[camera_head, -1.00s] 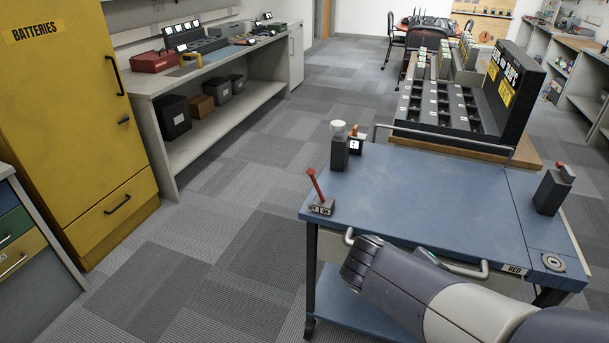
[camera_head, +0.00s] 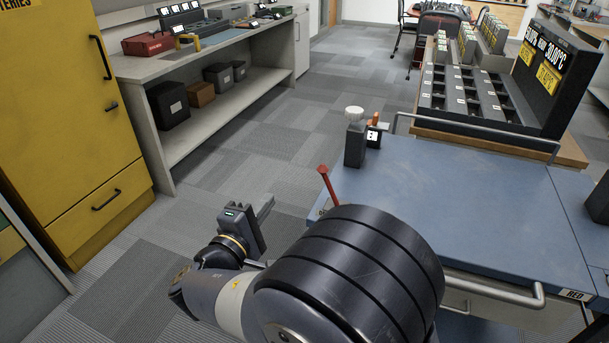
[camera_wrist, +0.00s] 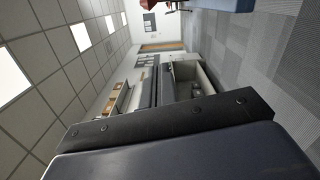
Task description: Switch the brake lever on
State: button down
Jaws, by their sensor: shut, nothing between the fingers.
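The brake lever (camera_head: 324,185) is a red handle standing up and leaning left at the near left corner of the blue cart top (camera_head: 480,200). Its base is mostly hidden behind my arm. My gripper (camera_head: 265,206) is shut and empty, out past the cart's left side, to the left of the lever and apart from it. In the wrist view the picture is turned sideways, and the lever cannot be made out there.
A dark post with a white knob (camera_head: 354,140) and a small orange-topped device stand behind the lever. A rail (camera_head: 480,130) runs along the cart's far edge. A yellow cabinet (camera_head: 60,130) and a grey bench (camera_head: 140,75) stand left, with open carpet between.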

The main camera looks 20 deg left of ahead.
aim_at(329, 186)
jog(key=w+d, duration=0.5)
jog(key=w, duration=0.5)
jog(key=shift+w+d+r+p, duration=0.2)
jog(key=shift+r+p, duration=0.1)
jog(key=shift+r, duration=0.15)
